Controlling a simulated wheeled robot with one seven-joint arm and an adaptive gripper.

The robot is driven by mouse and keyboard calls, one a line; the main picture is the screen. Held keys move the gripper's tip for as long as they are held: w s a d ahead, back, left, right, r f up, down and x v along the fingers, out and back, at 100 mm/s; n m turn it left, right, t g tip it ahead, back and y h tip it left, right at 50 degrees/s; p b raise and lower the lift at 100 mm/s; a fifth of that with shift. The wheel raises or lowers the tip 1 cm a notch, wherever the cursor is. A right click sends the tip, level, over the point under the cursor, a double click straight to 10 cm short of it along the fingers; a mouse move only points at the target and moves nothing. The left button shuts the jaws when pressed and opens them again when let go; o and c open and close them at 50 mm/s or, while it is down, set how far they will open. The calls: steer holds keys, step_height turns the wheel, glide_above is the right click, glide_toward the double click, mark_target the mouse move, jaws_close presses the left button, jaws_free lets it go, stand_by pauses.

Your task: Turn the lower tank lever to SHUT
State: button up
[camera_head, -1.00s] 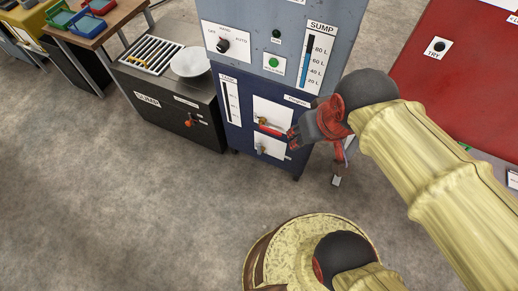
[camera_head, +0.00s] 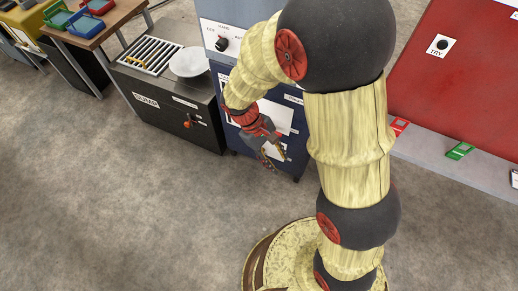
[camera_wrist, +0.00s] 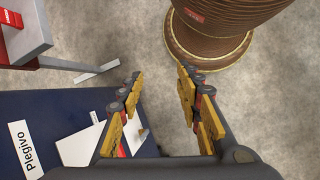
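Neither of the cabinet's levers can be made out in the head view. In the wrist view my gripper (camera_wrist: 158,86) is open, with nothing between the fingers. The blue cabinet face (camera_wrist: 68,108), with a "Plegivo" label (camera_wrist: 25,149) and white plates, lies at lower left. A small brass-coloured part (camera_wrist: 143,132) shows beside the left finger; I cannot tell which lever it belongs to.
A black cabinet (camera_head: 165,108) with an orange-tipped lever (camera_head: 188,122) and a white bowl (camera_head: 189,62) stands left of the tank. A red panel (camera_head: 450,85) stands at right, above a grey ledge with a green item (camera_head: 460,151). The floor in front is clear.

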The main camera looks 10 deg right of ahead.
steer(key=w+d+f+n+t+h+b, duration=0.1)
steer(key=w+d+f+n+t+h, duration=0.15)
steer(key=f+n, duration=0.7)
steer(key=w+d+f+n+t+h, duration=0.1)
steer(key=w+f+n+t+h, duration=0.2)
steer(key=f, duration=1.4)
steer(key=w+d+f+n+t+h+b, duration=0.1)
steer(key=w+f+n+t+h, duration=0.3)
steer(key=f, duration=0.9)
steer(key=w+a+n+t+y, duration=0.4)
steer(key=w+a+n+t, duration=0.2)
steer(key=w+a+t, duration=0.45)
steer(key=w+d, duration=0.2)
steer(key=w+d+g+b, duration=0.1)
steer(key=w, duration=0.2)
steer(key=w+d+f+g+b, duration=0.1)
steer(key=w+d, duration=0.1)
steer(key=shift+w+d+m+h, duration=0.25)
steer(key=shift+d, duration=0.05)
steer(key=shift+c, duration=0.8)
jaws_close()
